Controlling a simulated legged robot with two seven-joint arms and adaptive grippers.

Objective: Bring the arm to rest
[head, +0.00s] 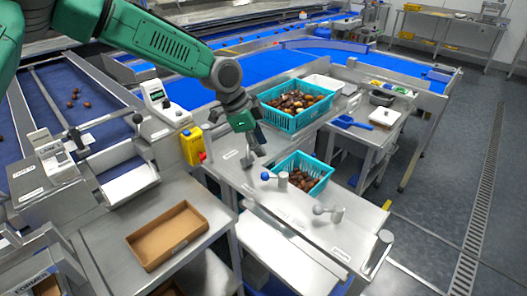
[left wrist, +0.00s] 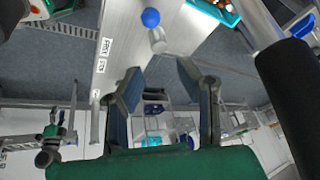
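My left arm (head: 155,37) is green with grey joints and reaches in from the left of the head view. Its gripper (head: 250,153) points down above the steel bench, left of the smaller teal crate. In the left wrist view the two dark fingers of this gripper (left wrist: 158,68) stand wide apart, with nothing between them. A blue ball knob (head: 265,176) on a grey post is close to the gripper in the head view; it also shows beyond the fingers in the left wrist view (left wrist: 151,17). My right gripper does not show.
A large teal crate (head: 270,116) and a smaller teal crate (head: 321,168) hold brown dates. A grey ball knob (head: 318,210) stands near the bench front. An empty cardboard tray (head: 197,233) lies at left. A yellow box (head: 191,147) stands beside the arm. The floor at right is clear.

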